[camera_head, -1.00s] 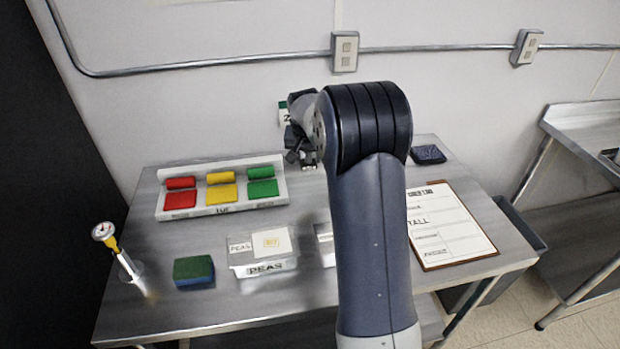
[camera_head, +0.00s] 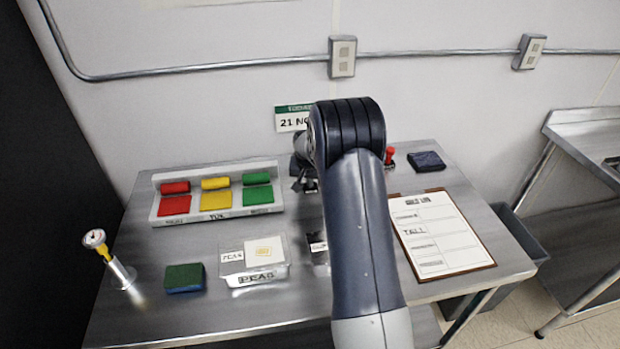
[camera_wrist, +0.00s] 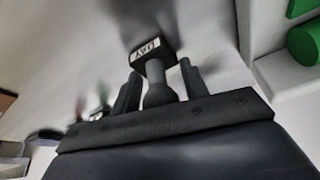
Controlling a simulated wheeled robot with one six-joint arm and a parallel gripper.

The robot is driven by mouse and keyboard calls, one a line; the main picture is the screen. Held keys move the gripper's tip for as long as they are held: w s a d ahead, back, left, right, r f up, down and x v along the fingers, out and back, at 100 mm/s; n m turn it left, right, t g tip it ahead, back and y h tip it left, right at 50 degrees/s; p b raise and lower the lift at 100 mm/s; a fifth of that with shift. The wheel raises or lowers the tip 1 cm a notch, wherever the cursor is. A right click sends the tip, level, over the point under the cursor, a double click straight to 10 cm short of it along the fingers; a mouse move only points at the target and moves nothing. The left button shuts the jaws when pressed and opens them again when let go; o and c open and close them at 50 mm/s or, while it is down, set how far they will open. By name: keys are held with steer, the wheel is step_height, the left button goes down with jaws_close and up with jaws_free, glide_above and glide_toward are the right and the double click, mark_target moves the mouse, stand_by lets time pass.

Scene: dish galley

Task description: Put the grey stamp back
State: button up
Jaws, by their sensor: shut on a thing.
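The grey stamp (camera_wrist: 155,75) shows in the wrist view, with a grey handle and a dark block end bearing a white label with dark letters. My gripper (camera_wrist: 157,88) is shut on its handle, one dark finger on each side. In the head view my gripper (camera_head: 306,184) is small and mostly behind my arm, just right of the colour tray; the stamp cannot be made out there. A red stamp (camera_head: 389,155) stands at the back of the table, right of my arm. Any stamp holder is hidden or too blurred to tell.
A white tray (camera_head: 280,208) holds red, yellow and green pads and rolls. A dark pad (camera_head: 427,161) lies back right. A clipboard (camera_head: 440,232), a PEAS container (camera_head: 255,279), a green-blue sponge (camera_head: 184,278) and a thermometer (camera_head: 95,240) are also on the table. A date sign (camera_head: 291,118) is behind.

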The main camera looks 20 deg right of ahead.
steer(key=o, duration=0.3)
steer(key=shift+f, duration=0.15)
steer(key=o, duration=0.5)
steer(key=shift+r, duration=0.5)
steer(key=b+v, duration=0.2)
steer(key=v, duration=0.9)
steer(key=shift+s+a+r, duration=0.1)
steer(key=shift+s+r, duration=0.05)
steer(key=shift+s, duration=0.15)
